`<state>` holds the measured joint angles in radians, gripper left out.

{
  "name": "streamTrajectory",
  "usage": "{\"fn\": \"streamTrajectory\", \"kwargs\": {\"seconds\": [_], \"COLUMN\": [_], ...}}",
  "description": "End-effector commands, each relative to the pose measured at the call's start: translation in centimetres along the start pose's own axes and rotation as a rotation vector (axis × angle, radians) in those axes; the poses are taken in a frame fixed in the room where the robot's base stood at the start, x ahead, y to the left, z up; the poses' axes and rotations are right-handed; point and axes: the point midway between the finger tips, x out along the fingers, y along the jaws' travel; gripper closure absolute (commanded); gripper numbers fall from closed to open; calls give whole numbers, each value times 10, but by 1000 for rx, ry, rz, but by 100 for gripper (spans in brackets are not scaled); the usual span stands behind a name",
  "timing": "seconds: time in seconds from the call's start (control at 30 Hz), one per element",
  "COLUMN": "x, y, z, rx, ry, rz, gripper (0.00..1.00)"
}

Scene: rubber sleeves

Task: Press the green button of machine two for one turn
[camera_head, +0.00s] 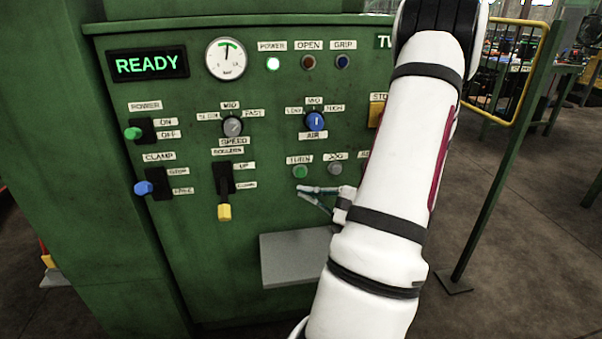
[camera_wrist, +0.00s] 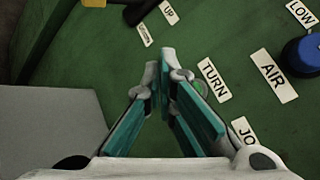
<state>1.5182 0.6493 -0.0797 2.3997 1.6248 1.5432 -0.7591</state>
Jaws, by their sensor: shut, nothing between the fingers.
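The green panel of the machine (camera_head: 270,110) fills the middle of the head view. Its display (camera_head: 148,64) reads READY, and part of a "TW" sign (camera_head: 383,42) shows at its top right. The round green button (camera_head: 300,171) sits under a TURN label (camera_head: 299,160). My gripper (camera_head: 300,189) is shut and empty, with its fingertips just below the green button in the head view. Whether they touch it I cannot tell. In the wrist view the fingers (camera_wrist: 165,65) meet left of the TURN label (camera_wrist: 214,80); the button is mostly hidden behind them.
A grey JOG button (camera_head: 335,168) is right of the green one. A blue AIR knob (camera_head: 315,121) sits above, and the yellow-ended rollers lever (camera_head: 224,211) to the left. A grey shelf (camera_head: 290,262) juts out below. My arm hides the panel's right side, including part of a yellow stop control (camera_head: 376,113).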

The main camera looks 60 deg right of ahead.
Motion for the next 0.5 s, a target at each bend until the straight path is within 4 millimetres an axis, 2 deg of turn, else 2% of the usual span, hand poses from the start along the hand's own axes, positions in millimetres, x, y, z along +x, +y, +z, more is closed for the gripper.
{"fn": "streamTrajectory", "kwargs": {"seconds": [0.3,0.5], "x": [29,39], "y": [-20,-27], "z": [-21,-28], "rx": [-2,-1], "ry": [-1,-1], "rz": [2,1], "gripper": [100,100]}}
